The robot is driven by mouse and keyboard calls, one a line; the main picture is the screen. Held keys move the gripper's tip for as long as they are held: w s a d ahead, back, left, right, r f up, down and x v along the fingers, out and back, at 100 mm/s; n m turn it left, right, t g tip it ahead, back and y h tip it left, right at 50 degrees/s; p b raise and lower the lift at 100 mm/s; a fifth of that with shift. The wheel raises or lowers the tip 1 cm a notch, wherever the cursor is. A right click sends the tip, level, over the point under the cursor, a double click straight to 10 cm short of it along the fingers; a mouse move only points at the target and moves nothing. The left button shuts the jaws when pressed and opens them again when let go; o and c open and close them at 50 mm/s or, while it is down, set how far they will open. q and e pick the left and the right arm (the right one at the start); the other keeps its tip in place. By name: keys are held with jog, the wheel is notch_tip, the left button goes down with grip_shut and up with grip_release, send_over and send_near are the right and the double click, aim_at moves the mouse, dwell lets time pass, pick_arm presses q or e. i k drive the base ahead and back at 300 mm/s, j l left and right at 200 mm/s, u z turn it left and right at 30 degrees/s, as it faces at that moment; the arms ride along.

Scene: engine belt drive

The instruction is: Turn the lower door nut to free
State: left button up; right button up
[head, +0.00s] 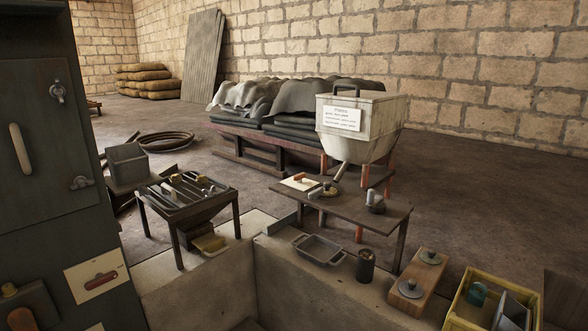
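The dark green cabinet door (45,125) stands at the left edge of the head view. The lower door nut (80,182) is a grey wing nut near the door's right edge, with its wings lying roughly level. The upper door nut (57,91) is a similar wing nut higher up, with its wings closer to upright. A pale upright handle (19,150) is on the door to the left of the nuts. The door looks closed against the cabinet. Neither of my grippers shows in this view.
A plate with a red handle picture (97,276) is below the door. A tool tray on legs (187,193) stands right of the cabinet. A low wooden table (345,207), a white hopper (360,125) and a yellow crate (460,309) are farther right. Open floor lies behind.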

aim_at(80, 182)
jog(key=u, duration=1.25)
